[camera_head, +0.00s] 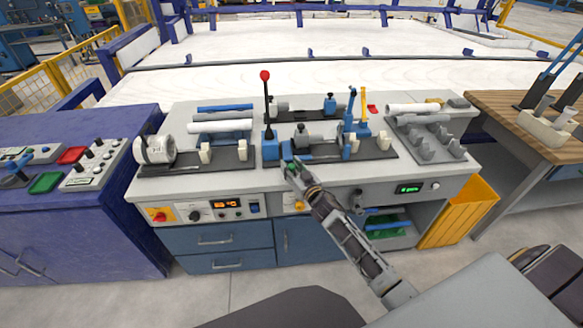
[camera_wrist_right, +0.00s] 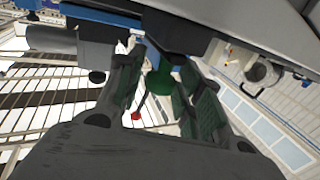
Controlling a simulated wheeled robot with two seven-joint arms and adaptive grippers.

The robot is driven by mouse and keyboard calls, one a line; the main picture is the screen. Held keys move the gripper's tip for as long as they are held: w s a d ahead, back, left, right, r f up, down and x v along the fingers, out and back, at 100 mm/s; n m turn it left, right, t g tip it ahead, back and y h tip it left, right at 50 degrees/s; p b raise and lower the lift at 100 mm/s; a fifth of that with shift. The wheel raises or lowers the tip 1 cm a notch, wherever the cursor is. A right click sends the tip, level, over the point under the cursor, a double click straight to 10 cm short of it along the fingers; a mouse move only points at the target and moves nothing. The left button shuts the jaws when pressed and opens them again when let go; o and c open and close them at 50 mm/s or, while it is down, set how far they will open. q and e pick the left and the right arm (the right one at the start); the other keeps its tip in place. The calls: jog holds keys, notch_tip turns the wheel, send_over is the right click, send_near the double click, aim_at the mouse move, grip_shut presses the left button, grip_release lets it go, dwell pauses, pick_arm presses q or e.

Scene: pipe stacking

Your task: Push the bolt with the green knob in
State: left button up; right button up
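The green knob (camera_wrist_right: 160,80) of the bolt shows in the right wrist view, between the two fingers of my right gripper (camera_wrist_right: 163,92). The fingers stand apart on either side of it, with no clear contact. In the head view my right gripper (camera_head: 294,167) is at the front edge of the bench, by the blue clamp fixture (camera_head: 270,149). The gripper largely covers the knob there. The bolt's shaft is hidden, so how deep it sits cannot be told. My left gripper is not in view.
A lever with a red ball (camera_head: 265,76) rises beside the fixture. Blue uprights (camera_head: 348,128) stand to the right. A grey pipe rack (camera_head: 428,138) is at the bench's right, and a white round part (camera_head: 155,150) at its left. Drawers (camera_head: 226,238) lie below.

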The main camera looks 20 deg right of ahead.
grip_shut()
jog(key=shift+w+d, duration=0.1)
jog(key=shift+w, duration=0.35)
jog(key=shift+w+d, duration=0.3)
jog(key=shift+w, duration=0.55)
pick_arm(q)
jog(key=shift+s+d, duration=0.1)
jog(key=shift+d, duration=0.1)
pick_arm(e)
jog(key=shift+r, duration=0.15)
